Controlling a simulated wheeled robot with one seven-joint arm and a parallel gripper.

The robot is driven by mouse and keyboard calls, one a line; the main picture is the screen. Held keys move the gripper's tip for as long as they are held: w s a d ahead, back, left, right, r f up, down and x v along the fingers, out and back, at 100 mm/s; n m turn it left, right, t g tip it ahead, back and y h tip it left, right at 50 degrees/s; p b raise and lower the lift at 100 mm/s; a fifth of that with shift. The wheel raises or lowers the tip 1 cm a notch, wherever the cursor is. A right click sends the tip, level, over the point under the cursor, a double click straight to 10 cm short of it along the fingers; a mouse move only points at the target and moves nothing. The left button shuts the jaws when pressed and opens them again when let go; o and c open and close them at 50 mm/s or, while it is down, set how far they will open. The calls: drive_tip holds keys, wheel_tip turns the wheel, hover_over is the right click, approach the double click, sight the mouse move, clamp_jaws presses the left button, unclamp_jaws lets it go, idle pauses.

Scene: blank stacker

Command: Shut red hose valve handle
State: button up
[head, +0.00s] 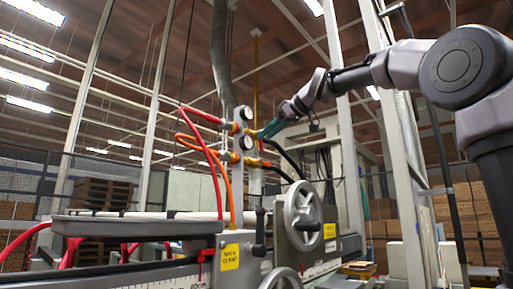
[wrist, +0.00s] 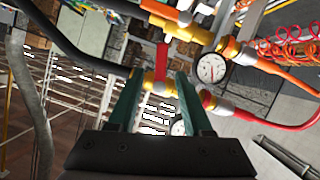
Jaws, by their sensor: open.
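A red valve handle (wrist: 162,60) shows in the wrist view as a narrow upright red bar by the brass fittings. My gripper (wrist: 159,76) has two teal fingers, open, with the red handle in the gap between them. I see space on both sides of the handle, but cannot tell how deep it sits between the fingers. In the head view my gripper (head: 268,130) reaches from the right to the valve and gauge cluster (head: 243,128). The red handle cannot be made out clearly there.
Pressure gauges (wrist: 211,68) and a red hose (wrist: 270,124) lie right of the fingers in the wrist view. A black hose (wrist: 70,50) runs at the left. A handwheel (head: 303,212) and a machine bed (head: 140,228) stand below the cluster in the head view.

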drive_tip(key=x, duration=0.7)
drive_tip(key=shift+w+a+f, duration=0.15)
drive_tip(key=shift+w+a, duration=0.05)
